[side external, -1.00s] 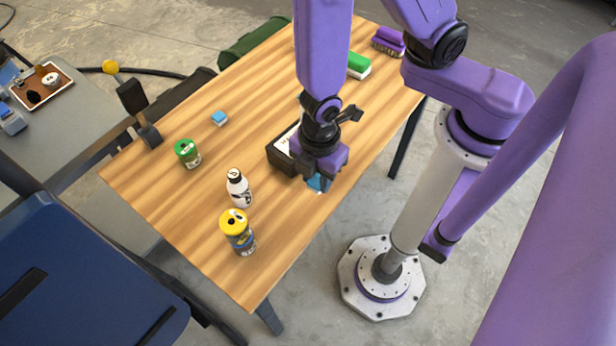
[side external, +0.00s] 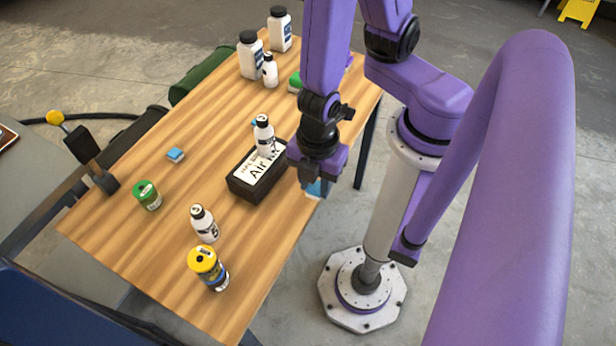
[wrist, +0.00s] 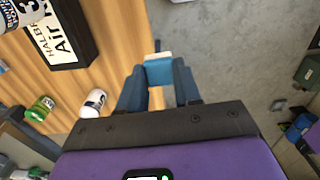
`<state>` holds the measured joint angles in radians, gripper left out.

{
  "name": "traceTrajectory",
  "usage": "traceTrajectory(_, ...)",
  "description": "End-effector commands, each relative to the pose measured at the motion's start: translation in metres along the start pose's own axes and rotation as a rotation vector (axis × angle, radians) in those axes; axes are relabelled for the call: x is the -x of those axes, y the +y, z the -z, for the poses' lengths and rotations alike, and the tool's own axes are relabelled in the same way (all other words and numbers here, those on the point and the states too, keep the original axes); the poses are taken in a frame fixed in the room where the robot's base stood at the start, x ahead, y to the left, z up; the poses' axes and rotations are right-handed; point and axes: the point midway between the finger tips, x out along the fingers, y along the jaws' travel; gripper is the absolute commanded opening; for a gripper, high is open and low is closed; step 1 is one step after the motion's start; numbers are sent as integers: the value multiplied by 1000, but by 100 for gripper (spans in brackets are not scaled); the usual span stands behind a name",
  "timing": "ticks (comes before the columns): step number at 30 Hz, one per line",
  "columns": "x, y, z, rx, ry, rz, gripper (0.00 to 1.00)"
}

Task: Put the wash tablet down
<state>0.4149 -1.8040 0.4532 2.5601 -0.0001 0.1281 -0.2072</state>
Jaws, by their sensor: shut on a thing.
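The wash tablet (side external: 316,189), a small blue and white block, is in my gripper (side external: 318,181) in the side external view. My gripper points down at the table's right edge, just right of the black box. In the wrist view the tablet (wrist: 159,74) sits between the tips of the two blue fingers (wrist: 160,82), which are shut on it. Wood and grey floor both show around the fingers. I cannot tell whether the tablet touches the table.
The table (side external: 130,240) holds a black box (side external: 243,187) with a white label, a white bottle (side external: 264,138) at it, a blue block (side external: 175,155), a green jar (side external: 147,195), another white bottle (side external: 204,224) and a yellow-lidded can (side external: 208,268). Large white bottles (side external: 251,57) stand at the back.

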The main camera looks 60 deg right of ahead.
Motion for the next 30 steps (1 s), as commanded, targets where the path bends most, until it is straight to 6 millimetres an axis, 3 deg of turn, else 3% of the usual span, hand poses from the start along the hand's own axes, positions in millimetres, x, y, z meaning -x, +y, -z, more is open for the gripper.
traceTrajectory(8,9,-2,0,0,4,-1,4)
traceTrajectory(28,118,-2,0,0,9,-2,4)
traceTrajectory(30,115,13,-2,-62,-1,0,4)
